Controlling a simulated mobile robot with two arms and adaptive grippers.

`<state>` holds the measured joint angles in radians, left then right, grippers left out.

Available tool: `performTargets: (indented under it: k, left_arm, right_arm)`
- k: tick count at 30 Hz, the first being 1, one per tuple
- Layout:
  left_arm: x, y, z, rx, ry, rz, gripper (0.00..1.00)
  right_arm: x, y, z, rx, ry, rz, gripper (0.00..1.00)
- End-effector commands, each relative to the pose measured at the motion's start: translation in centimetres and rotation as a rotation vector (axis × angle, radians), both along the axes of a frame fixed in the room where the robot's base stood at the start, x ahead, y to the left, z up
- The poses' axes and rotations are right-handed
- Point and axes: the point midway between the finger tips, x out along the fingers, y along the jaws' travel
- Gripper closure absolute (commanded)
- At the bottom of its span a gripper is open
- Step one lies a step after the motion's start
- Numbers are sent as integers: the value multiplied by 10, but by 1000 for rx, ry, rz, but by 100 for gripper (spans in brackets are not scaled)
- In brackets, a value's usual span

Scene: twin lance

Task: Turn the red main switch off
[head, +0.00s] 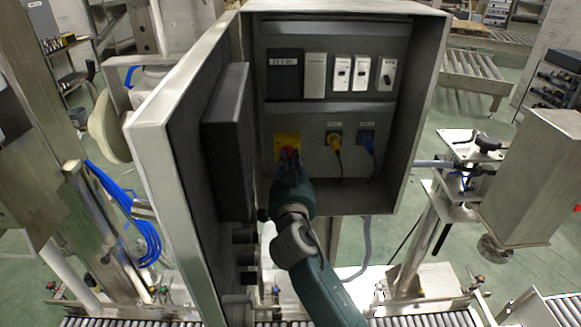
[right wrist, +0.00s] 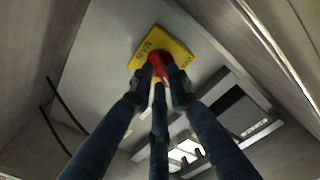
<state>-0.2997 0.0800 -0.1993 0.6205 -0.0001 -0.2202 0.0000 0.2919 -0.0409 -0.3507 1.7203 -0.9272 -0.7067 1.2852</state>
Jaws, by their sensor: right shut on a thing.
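The red main switch (head: 288,152) sits on a yellow square plate (head: 286,139) at the lower left of the open cabinet's back panel in the head view. In the right wrist view the red knob (right wrist: 159,64) shows on its yellow plate (right wrist: 178,47), between my fingers. My right gripper (head: 289,160) reaches into the cabinet from below and is shut on the red knob; it also shows in the right wrist view (right wrist: 160,76). The fingers hide part of the knob, so I cannot tell its exact angle. My left gripper is not in view.
The cabinet door (head: 165,130) stands open on the left, close beside my right arm. White modules (head: 341,74) sit above. A roller conveyor (head: 420,319) runs below.

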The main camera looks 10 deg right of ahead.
Motion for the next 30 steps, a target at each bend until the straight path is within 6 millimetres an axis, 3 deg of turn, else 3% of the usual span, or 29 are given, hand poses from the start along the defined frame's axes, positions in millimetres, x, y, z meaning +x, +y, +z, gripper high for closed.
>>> performTargets:
  k: [12, 30]
  left_arm:
    - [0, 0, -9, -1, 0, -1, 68]
    - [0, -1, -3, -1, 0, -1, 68]
  right_arm:
    - [0, 2, 1, -388, 83, -1, 100]
    - [1, 7, 3, -931, 193, 1, 100]
